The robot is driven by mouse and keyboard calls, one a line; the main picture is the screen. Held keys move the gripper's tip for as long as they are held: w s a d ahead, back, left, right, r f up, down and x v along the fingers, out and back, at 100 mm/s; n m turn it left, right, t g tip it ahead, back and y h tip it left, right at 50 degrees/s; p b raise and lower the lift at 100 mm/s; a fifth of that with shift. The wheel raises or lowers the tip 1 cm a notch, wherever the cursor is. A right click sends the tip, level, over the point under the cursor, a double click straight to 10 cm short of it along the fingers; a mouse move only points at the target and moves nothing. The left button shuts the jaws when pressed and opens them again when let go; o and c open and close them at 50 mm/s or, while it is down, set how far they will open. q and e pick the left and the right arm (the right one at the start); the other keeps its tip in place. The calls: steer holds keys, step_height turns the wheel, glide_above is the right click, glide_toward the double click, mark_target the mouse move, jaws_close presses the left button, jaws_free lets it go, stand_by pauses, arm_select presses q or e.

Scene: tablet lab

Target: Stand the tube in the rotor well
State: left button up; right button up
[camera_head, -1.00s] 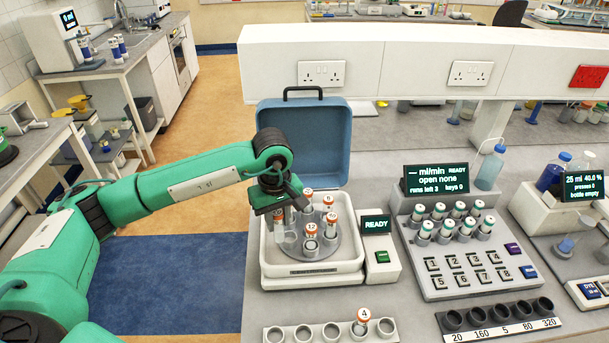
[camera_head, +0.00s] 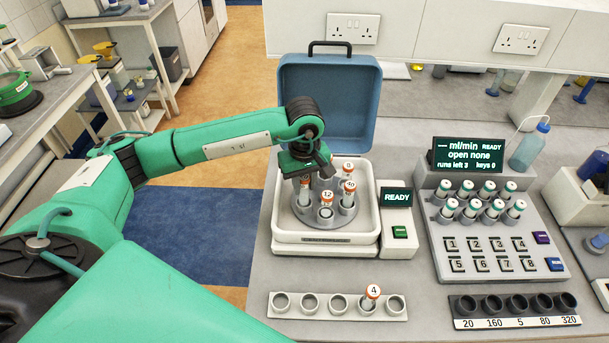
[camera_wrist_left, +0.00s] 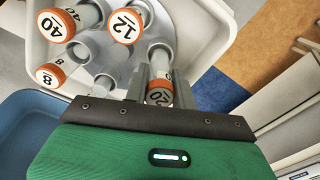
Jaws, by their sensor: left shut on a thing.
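My left gripper (camera_head: 303,172) is shut on an orange-capped tube (camera_head: 304,192). In the left wrist view the gripper (camera_wrist_left: 157,82) grips this tube, whose cap reads 20 (camera_wrist_left: 160,95). The tube is upright at the left side of the grey rotor (camera_head: 326,221). Its lower end appears at or in a rotor well; I cannot tell how deep it sits. Other orange-capped tubes stand in the rotor, among them 12 (camera_head: 327,198), 40 (camera_head: 349,190) and 8 (camera_head: 348,165). My right gripper is out of view.
The rotor sits in a white centrifuge (camera_head: 325,238) with its blue lid (camera_head: 330,100) open behind. Its panel (camera_head: 397,197) reads READY. In front, a white rack (camera_head: 282,312) holds tube 4 (camera_head: 371,297) and several empty holes. A pump station (camera_head: 495,260) stands to the right.

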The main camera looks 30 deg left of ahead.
arm_select(q)
steer(key=shift+f, duration=0.6)
steer(key=shift+f+b, duration=0.6)
steer(key=shift+b, duration=0.15)
steer(key=o, duration=1)
steer(key=shift+o, duration=0.2)
steer(key=shift+r, duration=0.15)
steer(key=shift+r, duration=0.3)
step_height(320, 180, up, 12)
steer(key=b, duration=0.4)
steer(key=shift+r, duration=0.5)
